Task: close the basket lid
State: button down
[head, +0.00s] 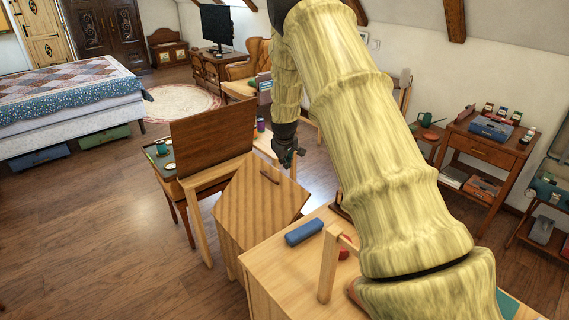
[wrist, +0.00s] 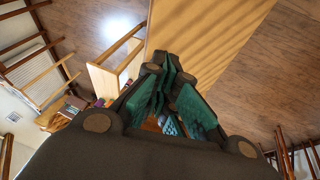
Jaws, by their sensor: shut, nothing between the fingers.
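A light wooden box-like basket (head: 229,245) stands in the middle of the head view, between a desk and a pale wooden table. Its striped brown lid (head: 245,205) faces up toward the camera and has a small dark handle (head: 270,177) near its far edge. I cannot tell whether the lid lies fully flat on the rim. My gripper (head: 292,158) is shut and empty, just beyond the lid's far right edge. In the wrist view my gripper (wrist: 170,62) has its green-padded fingers together, and the striped lid (wrist: 205,40) shows past the fingertips.
A dark brown upright panel (head: 213,135) and a small desk (head: 150,157) stand left of the basket. The pale table (head: 265,263) at the front right holds a blue case (head: 304,231). A side table (head: 482,150) stands farther right. The floor at left is clear.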

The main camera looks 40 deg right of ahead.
jog(key=p, duration=0.3)
send_near(291, 180)
jog(key=f, duration=0.1)
jog(key=w+a+f, duration=0.1)
jog(key=f, duration=0.1)
jog(key=shift+w+a, duration=0.15)
jog(key=shift+w, duration=0.15)
jog(key=shift+d+f+p, duration=0.65)
jog(key=shift+d+f, duration=0.2)
jog(key=shift+d, duration=0.05)
jog(key=shift+w+d+f, duration=0.1)
jog(key=shift+d+f, duration=0.35)
jog(key=shift+f, duration=0.1)
